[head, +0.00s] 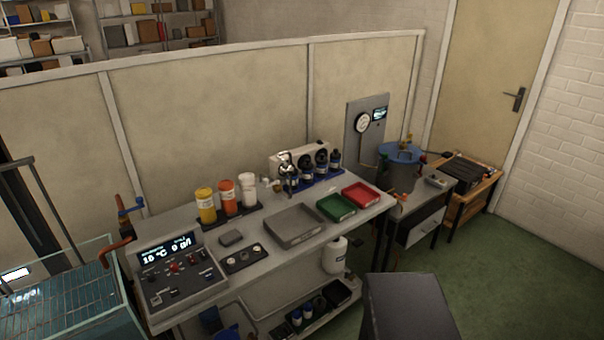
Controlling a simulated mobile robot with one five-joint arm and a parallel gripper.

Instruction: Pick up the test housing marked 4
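Several small dark housings (321,162) stand in a row on a blue rack (318,181) at the back of the grey workbench (275,262). They are too small for me to read any number, so I cannot tell which one is marked 4. A shiny metal fitting (285,161) stands at the left end of the row and partly overlaps it. My gripper is not in view.
On the bench are a grey tray (295,226), a green tray (336,208), a red tray (361,195), several capped bottles (227,197) and a control panel (178,272). A glass tank (75,300) stands left. Green floor (500,285) is clear at right.

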